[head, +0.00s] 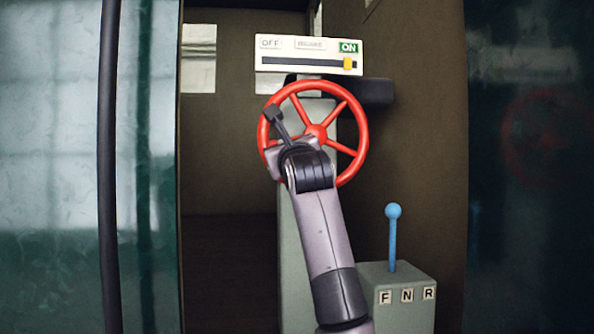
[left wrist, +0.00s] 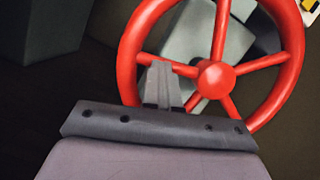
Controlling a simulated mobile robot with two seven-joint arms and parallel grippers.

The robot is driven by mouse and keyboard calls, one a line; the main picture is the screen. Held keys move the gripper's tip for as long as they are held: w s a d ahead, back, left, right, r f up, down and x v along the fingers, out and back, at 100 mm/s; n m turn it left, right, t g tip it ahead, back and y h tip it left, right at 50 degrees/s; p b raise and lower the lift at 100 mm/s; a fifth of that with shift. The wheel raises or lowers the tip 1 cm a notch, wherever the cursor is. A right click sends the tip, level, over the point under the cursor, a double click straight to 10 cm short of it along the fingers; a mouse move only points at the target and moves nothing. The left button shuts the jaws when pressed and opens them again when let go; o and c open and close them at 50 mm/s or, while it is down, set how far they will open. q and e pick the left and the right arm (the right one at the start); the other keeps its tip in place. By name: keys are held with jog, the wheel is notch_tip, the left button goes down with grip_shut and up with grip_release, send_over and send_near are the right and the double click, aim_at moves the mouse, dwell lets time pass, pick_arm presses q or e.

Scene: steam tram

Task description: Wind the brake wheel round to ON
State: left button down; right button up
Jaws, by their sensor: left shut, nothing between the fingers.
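The red brake wheel (head: 317,131) has a round rim, several spokes and a hub, and stands upright on a grey-green pedestal. It also fills much of the left wrist view (left wrist: 215,77). Above it, a white indicator plate (head: 295,53) reads OFF at left and ON, on green, at right. Its yellow marker (head: 348,63) sits at the right end of the black slot, under ON. My left gripper (head: 272,115) is shut and empty, at the wheel's left side near the rim. In the left wrist view its fingers (left wrist: 160,82) overlap a spoke left of the hub; contact is unclear. My right gripper is out of view.
A blue lever with a ball knob (head: 393,211) rises from a grey box (head: 405,285) marked F, N, R at lower right. A dark vertical pole (head: 107,170) and glossy green panels flank the opening. The floor left of the pedestal looks clear.

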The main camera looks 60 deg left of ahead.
pick_arm(q)
jog(key=shift+s+a+r+m+t, duration=0.1)
jog(key=shift+s+r+m+t, duration=0.1)
jog(key=shift+r+m, duration=0.35)
jog(key=shift+s+a+r+m+t, duration=0.1)
jog(key=shift+r+m+t, duration=0.2)
jog(key=shift+r, duration=0.45)
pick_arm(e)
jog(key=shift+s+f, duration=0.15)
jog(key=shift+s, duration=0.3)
pick_arm(q)
jog(key=shift+r, duration=0.2)
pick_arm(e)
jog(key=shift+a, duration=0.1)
